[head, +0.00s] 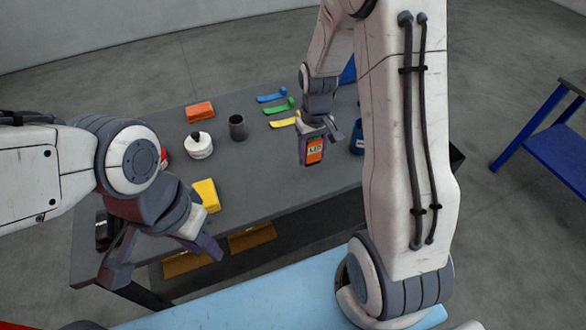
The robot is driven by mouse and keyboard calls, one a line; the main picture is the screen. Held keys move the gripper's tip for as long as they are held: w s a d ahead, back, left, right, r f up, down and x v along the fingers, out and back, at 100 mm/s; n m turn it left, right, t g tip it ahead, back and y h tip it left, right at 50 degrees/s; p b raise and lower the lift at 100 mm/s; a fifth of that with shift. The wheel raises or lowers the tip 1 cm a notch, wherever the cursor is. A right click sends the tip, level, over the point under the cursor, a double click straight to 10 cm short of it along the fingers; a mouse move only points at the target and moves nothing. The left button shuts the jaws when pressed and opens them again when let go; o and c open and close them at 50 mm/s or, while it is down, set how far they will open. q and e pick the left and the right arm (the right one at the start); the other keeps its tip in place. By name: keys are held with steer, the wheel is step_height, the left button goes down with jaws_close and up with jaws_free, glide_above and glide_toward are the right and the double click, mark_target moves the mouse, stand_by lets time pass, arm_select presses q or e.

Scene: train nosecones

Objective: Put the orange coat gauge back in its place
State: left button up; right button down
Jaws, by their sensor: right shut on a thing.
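The orange coat gauge (314,151), with an orange face and dark edges, is held by my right gripper (322,133) over the right part of the grey table. The gripper is shut on its upper end, and the gauge hangs upright below it. I cannot tell whether its bottom touches the table. My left gripper (165,264) is open and empty, in front of the table's near left side. No marked place for the gauge can be made out; my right arm hides part of the table's right side.
The grey table (252,175) carries an orange block (200,111), white bottle (198,146), dark cup (237,127), yellow block (206,195) and blue (271,97), green (279,107) and yellow (284,122) spreaders. A blue container (357,138) stands beside my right arm. The table's front middle is clear.

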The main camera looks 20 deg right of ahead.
glide_above(294, 178)
step_height(294, 178, down, 3)
steer(key=shift+r+p, duration=0.1)
steer(key=shift+p, duration=0.3)
step_height(294, 178, down, 3)
steer(key=shift+f+p, duration=0.1)
steer(key=shift+p, duration=0.4)
steer(key=shift+w+f, duration=0.1)
steer(key=shift+f, duration=0.3)
steer(key=shift+f, duration=0.1)
steer(key=shift+c, duration=1)
jaws_free()
